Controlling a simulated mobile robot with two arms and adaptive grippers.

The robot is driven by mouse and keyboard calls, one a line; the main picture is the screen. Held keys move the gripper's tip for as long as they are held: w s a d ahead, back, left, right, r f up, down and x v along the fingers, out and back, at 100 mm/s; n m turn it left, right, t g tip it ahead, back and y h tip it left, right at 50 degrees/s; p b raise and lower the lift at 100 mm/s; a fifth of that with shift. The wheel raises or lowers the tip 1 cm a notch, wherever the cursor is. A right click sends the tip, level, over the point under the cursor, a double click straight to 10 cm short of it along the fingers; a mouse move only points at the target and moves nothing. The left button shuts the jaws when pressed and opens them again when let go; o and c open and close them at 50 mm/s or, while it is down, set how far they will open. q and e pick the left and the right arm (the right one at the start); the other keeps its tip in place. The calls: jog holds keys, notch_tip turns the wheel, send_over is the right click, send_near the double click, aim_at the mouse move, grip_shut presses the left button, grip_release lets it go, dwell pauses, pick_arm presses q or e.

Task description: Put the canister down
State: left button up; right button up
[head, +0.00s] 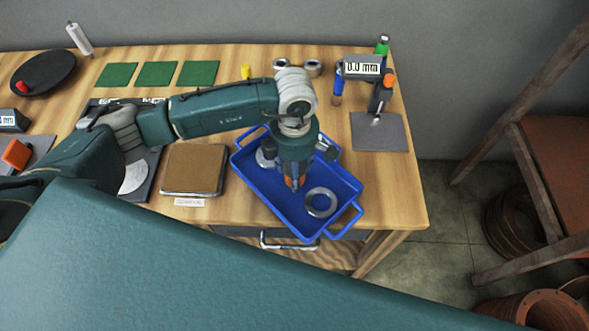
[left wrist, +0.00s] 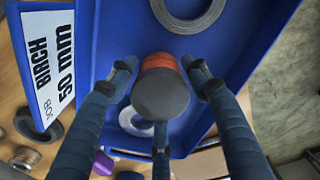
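The canister (left wrist: 161,93) has a dark grey round end and an orange band; it shows between the three fingers of my left gripper (left wrist: 160,72) in the left wrist view. The fingertips close in around its orange band. In the head view my left gripper (head: 292,180) points down over the blue tray (head: 265,193), with only a bit of orange showing between the fingers. The canister's lower end is hidden, so I cannot tell whether it touches the tray floor. My right gripper is not in view.
A metal ring (head: 320,202) lies in the tray near its front right, with another partly hidden at the back left. A brown-topped scale (head: 194,169) stands left of the tray. A grey mat (head: 379,133) with a measuring tool lies behind right. The table's front edge is close.

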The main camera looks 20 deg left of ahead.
pick_arm(q)
jog(key=shift+o, duration=0.4)
jog(key=shift+r, duration=0.1)
jog(key=shift+r+p, duration=0.25)
jog(key=shift+p, duration=0.05)
notch_tip(320, 180, up, 10)
jog(key=shift+r+b, duration=0.25)
jog(key=shift+b, duration=1)
jog(key=shift+r, duration=0.6)
